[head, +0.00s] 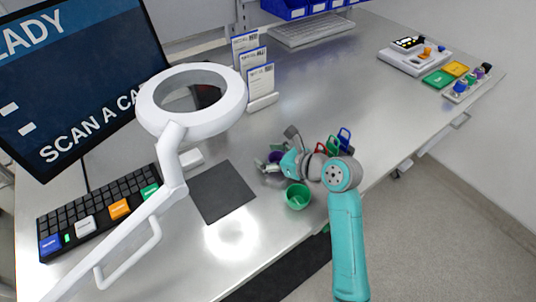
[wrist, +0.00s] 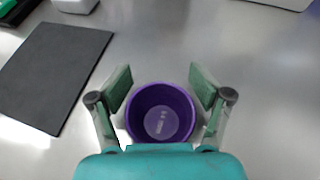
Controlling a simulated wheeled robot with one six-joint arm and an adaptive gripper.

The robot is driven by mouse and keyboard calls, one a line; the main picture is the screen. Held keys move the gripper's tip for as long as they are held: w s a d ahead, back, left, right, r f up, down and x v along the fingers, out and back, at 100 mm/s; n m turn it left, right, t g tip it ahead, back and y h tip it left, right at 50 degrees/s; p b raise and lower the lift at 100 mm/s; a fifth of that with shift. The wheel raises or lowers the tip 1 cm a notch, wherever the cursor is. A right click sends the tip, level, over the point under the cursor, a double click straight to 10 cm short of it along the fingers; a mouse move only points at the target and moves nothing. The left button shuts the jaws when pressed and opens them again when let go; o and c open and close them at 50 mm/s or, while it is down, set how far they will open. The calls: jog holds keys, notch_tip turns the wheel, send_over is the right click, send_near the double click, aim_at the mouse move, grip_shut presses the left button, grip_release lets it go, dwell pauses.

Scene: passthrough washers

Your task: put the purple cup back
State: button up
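The purple cup (wrist: 160,112) stands upright on the metal bench, its mouth facing the wrist camera and its inside looking empty. In the head view the purple cup (head: 275,157) is mostly hidden behind my gripper (head: 270,164). In the wrist view my gripper (wrist: 160,86) has its two green-padded fingers spread, one on each side of the cup. A gap shows between the pads and the cup's rim, so nothing is gripped.
A green cup (head: 298,198) stands close to my gripper. Red, green and blue handled items (head: 334,144) sit behind my wrist. A dark mat (head: 222,192) lies to the left, below a white ring lamp (head: 192,100). A rack of small coloured items (head: 466,84) is at far right.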

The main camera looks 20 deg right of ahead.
jog(key=shift+r, duration=0.15)
jog(key=v, duration=1.2)
jog(key=shift+d, duration=0.1)
dwell(0.3)
